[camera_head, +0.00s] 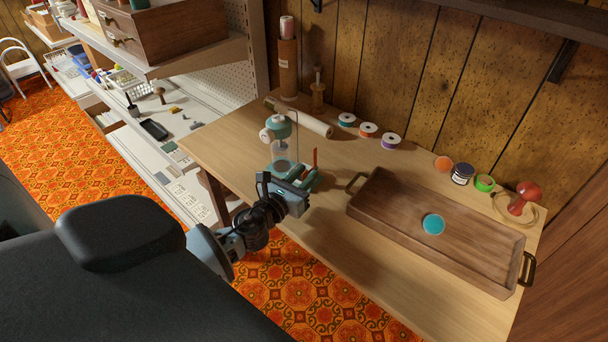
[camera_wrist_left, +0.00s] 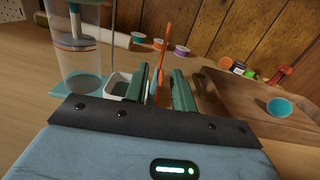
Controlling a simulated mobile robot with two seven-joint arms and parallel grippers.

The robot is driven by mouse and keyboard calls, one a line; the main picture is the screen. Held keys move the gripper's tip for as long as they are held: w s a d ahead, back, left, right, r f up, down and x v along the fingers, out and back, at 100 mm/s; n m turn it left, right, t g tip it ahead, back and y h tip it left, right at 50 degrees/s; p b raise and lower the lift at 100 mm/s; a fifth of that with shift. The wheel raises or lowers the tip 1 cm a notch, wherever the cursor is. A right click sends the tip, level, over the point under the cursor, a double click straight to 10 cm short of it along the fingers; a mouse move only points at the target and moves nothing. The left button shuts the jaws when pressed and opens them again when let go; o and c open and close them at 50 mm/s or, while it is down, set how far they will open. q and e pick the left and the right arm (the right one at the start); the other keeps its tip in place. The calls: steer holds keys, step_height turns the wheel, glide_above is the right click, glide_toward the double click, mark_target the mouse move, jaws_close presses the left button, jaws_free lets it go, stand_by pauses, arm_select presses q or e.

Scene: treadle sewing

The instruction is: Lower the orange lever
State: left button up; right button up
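The orange lever (camera_head: 315,157) stands upright, slightly tilted, at the right of a teal device (camera_head: 278,128) with a clear cylinder on the wooden table. In the left wrist view the lever (camera_wrist_left: 163,48) rises in line with the gap between my fingers. My left gripper (camera_head: 302,175) is low over the table at the device's right side. Its two teal fingers (camera_wrist_left: 161,84) are apart, one on each side of the lever's lower part; I cannot tell whether either touches it. The lever's foot is partly hidden by the gripper. My right gripper is not in view.
A wooden tray (camera_head: 376,222) holding a blue round item (camera_head: 433,224) lies to the right. Thread spools (camera_head: 368,130) line the back by the wall. A cream roll (camera_head: 310,122) lies behind the device. A small white-rimmed container (camera_wrist_left: 117,84) sits beside the left finger.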

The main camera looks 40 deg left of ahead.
arm_select(q)
jaws_close()
stand_by(0.5)
steer(key=n, duration=0.4)
steer(key=shift+a+n, duration=0.1)
steer(key=shift+n, duration=0.2)
steer(key=n, duration=0.3)
steer(key=shift+n, duration=0.3)
steer(key=n, duration=0.5)
steer(key=shift+a+f, duration=0.1)
steer(key=shift+f, duration=0.05)
steer(key=shift+f+n+p, duration=0.1)
steer(key=shift+n+p, duration=0.45)
steer(key=shift+n, duration=1.55)
